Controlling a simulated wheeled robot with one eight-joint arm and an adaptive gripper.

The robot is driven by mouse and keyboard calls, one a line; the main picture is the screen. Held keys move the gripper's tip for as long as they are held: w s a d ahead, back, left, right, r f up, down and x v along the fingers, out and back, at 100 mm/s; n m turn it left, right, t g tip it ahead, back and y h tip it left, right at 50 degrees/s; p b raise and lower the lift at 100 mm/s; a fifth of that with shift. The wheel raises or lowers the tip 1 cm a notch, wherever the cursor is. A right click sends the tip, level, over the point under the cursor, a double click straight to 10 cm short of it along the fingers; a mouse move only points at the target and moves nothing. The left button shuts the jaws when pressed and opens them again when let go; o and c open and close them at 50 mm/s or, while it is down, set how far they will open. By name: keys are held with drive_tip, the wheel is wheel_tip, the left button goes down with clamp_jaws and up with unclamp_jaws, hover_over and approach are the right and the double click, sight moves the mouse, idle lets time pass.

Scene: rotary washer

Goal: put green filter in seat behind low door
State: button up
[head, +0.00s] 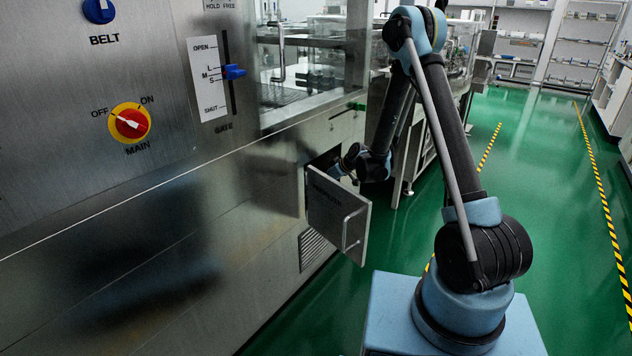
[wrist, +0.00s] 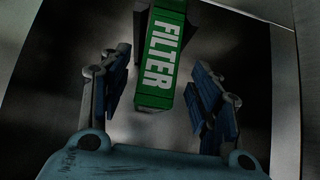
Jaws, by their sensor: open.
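The green filter (wrist: 164,55) is a green block with white "FILTER" lettering. In the wrist view it lies inside a dark compartment, its far end against or in a dark bracket (wrist: 139,32), which I take as the seat. How deep it sits cannot be told. My gripper (wrist: 160,78) is open, one finger on each side of the filter with gaps between. In the head view the low door (head: 338,215) stands open, hinged at its left, and my gripper (head: 345,165) reaches into the opening behind it. The filter is hidden there.
The steel machine front (head: 150,250) runs along the left, with a vent (head: 316,248) below the opening. A gate slider with a blue knob (head: 234,72) and a red MAIN switch (head: 130,123) are higher up. Green floor to the right is clear.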

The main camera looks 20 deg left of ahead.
drive_tip(key=s+d+r+m+h, duration=0.25)
drive_tip(key=s+d+r, duration=0.35)
drive_tip(key=d+r, duration=0.5)
drive_tip(key=s+d+r+m+h, duration=0.1)
drive_tip(key=s+d+r+m, duration=0.4)
drive_tip(key=d, duration=1)
drive_tip(key=s+d+r+m+h, duration=0.1)
drive_tip(key=s+d+m+h, duration=0.1)
drive_tip(key=s+d, duration=0.7)
drive_tip(key=s+d+r+m+g+h, duration=0.1)
drive_tip(key=s+d+m+h, duration=0.2)
drive_tip(key=s+d, duration=0.7)
drive_tip(key=s+m, duration=0.1)
drive_tip(key=s, duration=0.7)
drive_tip(key=shift+s, duration=0.25)
drive_tip(key=shift+r, duration=0.1)
drive_tip(key=shift+w, duration=0.1)
drive_tip(key=shift+w+f, duration=0.2)
drive_tip(key=shift+w, duration=0.3)
